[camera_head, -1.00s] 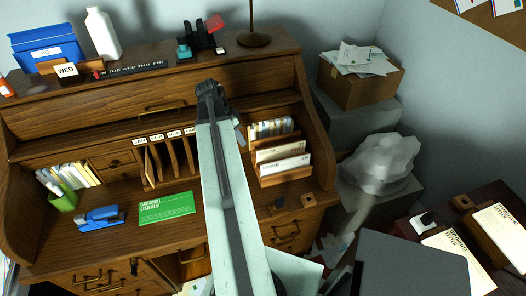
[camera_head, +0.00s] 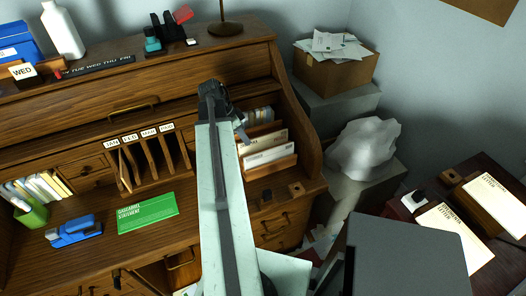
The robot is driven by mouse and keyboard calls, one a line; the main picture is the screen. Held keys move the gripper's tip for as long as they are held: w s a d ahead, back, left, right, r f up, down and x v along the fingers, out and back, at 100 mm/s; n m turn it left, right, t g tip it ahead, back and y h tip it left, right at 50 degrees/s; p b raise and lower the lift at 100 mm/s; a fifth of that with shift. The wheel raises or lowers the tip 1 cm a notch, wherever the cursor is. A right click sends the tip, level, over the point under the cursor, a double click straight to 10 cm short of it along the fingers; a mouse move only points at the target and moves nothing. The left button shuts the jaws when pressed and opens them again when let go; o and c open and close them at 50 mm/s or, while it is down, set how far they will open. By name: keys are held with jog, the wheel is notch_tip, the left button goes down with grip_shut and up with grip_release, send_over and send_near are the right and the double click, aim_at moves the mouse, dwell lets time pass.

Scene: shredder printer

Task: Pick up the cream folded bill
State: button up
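Two cream or white folded papers (camera_head: 266,140) stand in a wooden letter rack (camera_head: 272,168) at the right end of the roll-top desk. I cannot tell if one is the cream folded bill. Cream printed sheets also lie on the dark table at the right, one nearer (camera_head: 455,236) and one farther (camera_head: 497,203). My arm reaches up the middle of the picture. My gripper (camera_head: 226,108) is at its end, in front of the desk and just left of the rack in the picture. Its fingers are dark and small, so its opening is unclear. The arm hides part of the desk.
A green statement (camera_head: 148,212) and blue stapler (camera_head: 75,233) lie on the desk (camera_head: 90,205). Upright dividers (camera_head: 150,160) stand left of my arm. A box of papers (camera_head: 335,68) and a full clear bag (camera_head: 364,148) sit on grey cabinets. Papers litter the floor.

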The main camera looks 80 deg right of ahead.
jog(key=shift+x, duration=0.9)
jog(key=shift+w+r, duration=0.1)
jog(key=shift+r, duration=0.1)
grip_shut()
dwell(0.4)
